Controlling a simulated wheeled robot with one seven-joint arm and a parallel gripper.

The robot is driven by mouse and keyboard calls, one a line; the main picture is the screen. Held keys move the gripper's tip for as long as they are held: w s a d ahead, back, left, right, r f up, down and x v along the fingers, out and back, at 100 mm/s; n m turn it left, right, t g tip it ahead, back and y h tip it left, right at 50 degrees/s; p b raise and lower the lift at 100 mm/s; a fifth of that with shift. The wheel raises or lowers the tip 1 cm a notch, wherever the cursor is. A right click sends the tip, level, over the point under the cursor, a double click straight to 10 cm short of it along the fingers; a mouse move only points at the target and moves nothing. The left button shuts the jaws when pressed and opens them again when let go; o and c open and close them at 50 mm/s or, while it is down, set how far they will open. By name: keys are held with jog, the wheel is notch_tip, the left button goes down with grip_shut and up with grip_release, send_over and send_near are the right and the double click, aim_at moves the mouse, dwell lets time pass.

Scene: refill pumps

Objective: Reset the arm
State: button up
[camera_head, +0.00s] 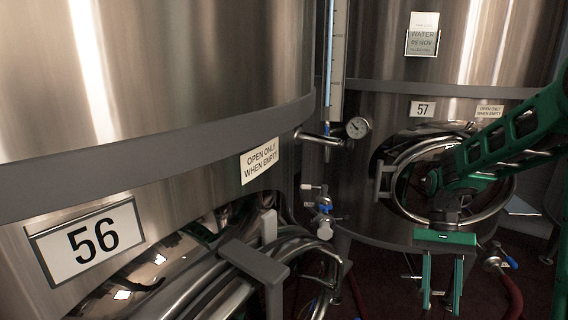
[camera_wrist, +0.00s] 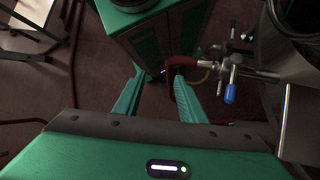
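My gripper (camera_head: 441,306) hangs at the lower right of the head view, with its fingers pointing down. Its two green fingers are apart with nothing between them. My green arm reaches in from the right edge, in front of the round hatch (camera_head: 403,204) of tank 57 (camera_head: 382,112). In the wrist view my gripper (camera_wrist: 159,84) also shows its two fingers spread and empty above the dark red floor. My own green base shows beyond the fingertips there.
Tank 56 (camera_head: 160,75) fills the left of the head view. A pressure gauge (camera_head: 357,128) and a blue-handled valve (camera_head: 324,207) sit between the tanks. In the wrist view, a blue-handled valve (camera_wrist: 230,93) with a red hose is close right of the fingers.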

jog(key=s+d+r+t, duration=0.2)
jog(key=s+d+t, duration=0.1)
jog(key=s, duration=0.6)
jog(key=s+d+r+t+h, duration=0.1)
jog(key=s+d+r+t, duration=0.2)
jog(key=s, duration=0.5)
jog(key=shift+s+r+n+t, duration=0.25)
jog(key=shift+s+n+t, duration=0.05)
jog(key=shift+s+t, duration=0.1)
